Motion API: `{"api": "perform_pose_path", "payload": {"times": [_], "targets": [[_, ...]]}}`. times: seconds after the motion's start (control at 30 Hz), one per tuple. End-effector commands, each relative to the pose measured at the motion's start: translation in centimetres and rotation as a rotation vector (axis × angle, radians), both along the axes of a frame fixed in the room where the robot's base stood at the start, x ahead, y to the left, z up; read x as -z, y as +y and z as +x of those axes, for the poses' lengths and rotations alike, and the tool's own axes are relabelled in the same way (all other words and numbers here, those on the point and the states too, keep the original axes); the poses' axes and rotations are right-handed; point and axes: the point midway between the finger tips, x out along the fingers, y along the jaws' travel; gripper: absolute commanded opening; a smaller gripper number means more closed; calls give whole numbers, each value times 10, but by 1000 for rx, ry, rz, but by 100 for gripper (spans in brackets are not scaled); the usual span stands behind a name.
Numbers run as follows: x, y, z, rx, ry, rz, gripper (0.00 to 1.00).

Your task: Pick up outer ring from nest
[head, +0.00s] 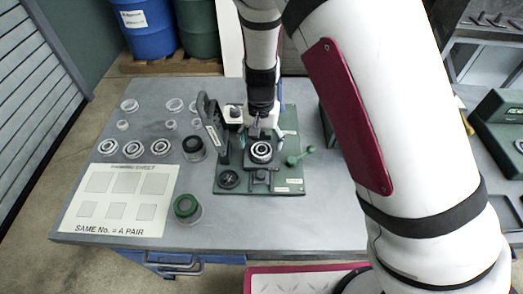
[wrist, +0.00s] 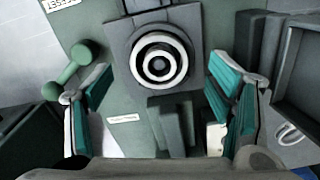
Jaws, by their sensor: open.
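The outer ring (wrist: 135,62) is a pale round ring seated in the nest (wrist: 118,32), a grey square block on the green fixture plate. Inside it are a dark band, a smaller pale ring and a dark centre. In the head view, the ring (head: 261,152) sits on the fixture just below my gripper (head: 262,132). In the wrist view, my gripper (wrist: 162,100) is open, its teal-padded fingers spread wide left and right. The fingers are apart from the ring, which lies between and a little beyond them. Nothing is held.
A green double-knobbed handle (head: 299,158) lies right of the nest, and a dark upright lever (head: 212,125) stands left. Several loose rings (head: 160,147) and a white pairing sheet (head: 123,198) lie on the table's left. A green-topped jar (head: 187,208) stands near the front.

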Motion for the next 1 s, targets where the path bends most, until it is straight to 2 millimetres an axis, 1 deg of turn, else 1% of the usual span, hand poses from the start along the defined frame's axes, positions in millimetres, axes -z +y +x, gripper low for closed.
{"api": "perform_pose_path", "payload": {"times": [0.03, 0.1, 0.2, 0.47, 0.5, 0.57, 0.6, 0.67, 0.7, 0.73, 1.0], "targets": [[7, -2, -3, 3, 4, -2, 75], [16, -2, -1, 2, 2, -1, 75], [25, -1, -1, 2, 1, -1, 75], [28, -1, -1, 0, -1, 0, 75], [28, -1, 0, 0, -1, 0, 70], [28, -1, 0, 1, -1, 0, 57], [28, -1, 0, 1, -1, 0, 47], [28, -1, 0, 1, 0, 0, 34], [28, -1, 0, 1, 0, 0, 25], [28, -1, 0, 1, 0, 0, 19], [27, -1, 0, 1, -1, 0, 19]]}}
